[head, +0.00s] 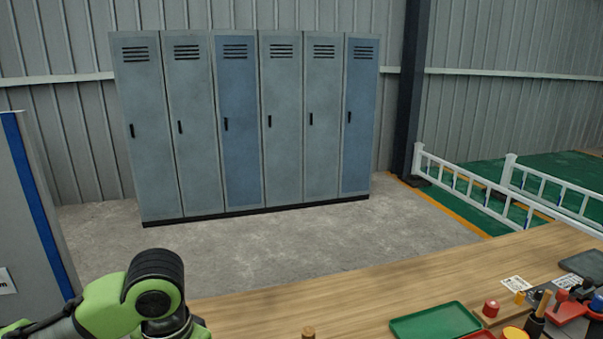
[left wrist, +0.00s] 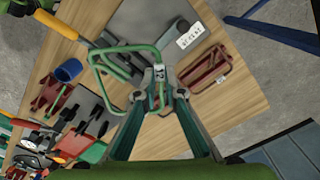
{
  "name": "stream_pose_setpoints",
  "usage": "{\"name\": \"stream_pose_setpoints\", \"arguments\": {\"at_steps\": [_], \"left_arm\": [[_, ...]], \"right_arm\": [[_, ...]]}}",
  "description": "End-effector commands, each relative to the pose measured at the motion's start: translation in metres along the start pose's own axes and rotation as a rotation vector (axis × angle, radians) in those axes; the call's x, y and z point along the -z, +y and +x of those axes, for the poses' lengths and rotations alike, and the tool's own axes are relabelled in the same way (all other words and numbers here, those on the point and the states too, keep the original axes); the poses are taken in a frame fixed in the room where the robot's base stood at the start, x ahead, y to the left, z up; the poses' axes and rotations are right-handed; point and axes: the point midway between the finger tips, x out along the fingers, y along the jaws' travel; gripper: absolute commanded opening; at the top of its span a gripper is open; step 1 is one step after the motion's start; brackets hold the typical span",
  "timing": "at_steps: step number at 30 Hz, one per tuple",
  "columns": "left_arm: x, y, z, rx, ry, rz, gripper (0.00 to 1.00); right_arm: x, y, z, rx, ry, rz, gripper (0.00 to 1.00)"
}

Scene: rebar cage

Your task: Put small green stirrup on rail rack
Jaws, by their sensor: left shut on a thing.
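The small green stirrup (left wrist: 124,48) is a bent green rod loop in the left wrist view. My left gripper (left wrist: 160,93) is shut on it at one side, near a small pale tag. The loop reaches up and left from the fingertips, above the wooden table. In the head view only my left arm shows at the bottom left; the gripper itself is out of that picture. I cannot make out the rail rack for certain in either view. My right gripper is not in view.
In the left wrist view, red bent frames (left wrist: 207,68) lie right of the fingers, near a grey plate with a white label (left wrist: 191,35). A blue cup (left wrist: 68,70) and several tools are at left. In the head view, a green tray (head: 436,321) sits on the wooden table (head: 370,292).

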Motion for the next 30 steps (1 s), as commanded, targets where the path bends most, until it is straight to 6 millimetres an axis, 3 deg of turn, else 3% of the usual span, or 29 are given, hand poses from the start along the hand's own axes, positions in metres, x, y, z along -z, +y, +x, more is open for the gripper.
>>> {"name": "stream_pose_setpoints", "arguments": {"at_steps": [12,22,23,24,30], "left_arm": [[-0.037,0.001,0.013,0.002,-0.008,-0.376,0.0],[-0.041,0.001,0.013,0.004,-0.007,-0.435,0.0],[-0.041,0.001,0.013,0.004,-0.007,-0.435,0.0],[-0.041,0.001,0.013,0.004,-0.006,-0.435,0.0],[-0.041,0.002,0.014,0.0,-0.01,-0.434,0.0]], "right_arm": [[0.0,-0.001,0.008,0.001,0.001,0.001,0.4],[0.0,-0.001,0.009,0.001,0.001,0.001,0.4],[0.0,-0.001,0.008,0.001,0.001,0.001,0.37],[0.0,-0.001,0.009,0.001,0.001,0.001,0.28],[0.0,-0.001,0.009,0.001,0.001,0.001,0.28]]}}
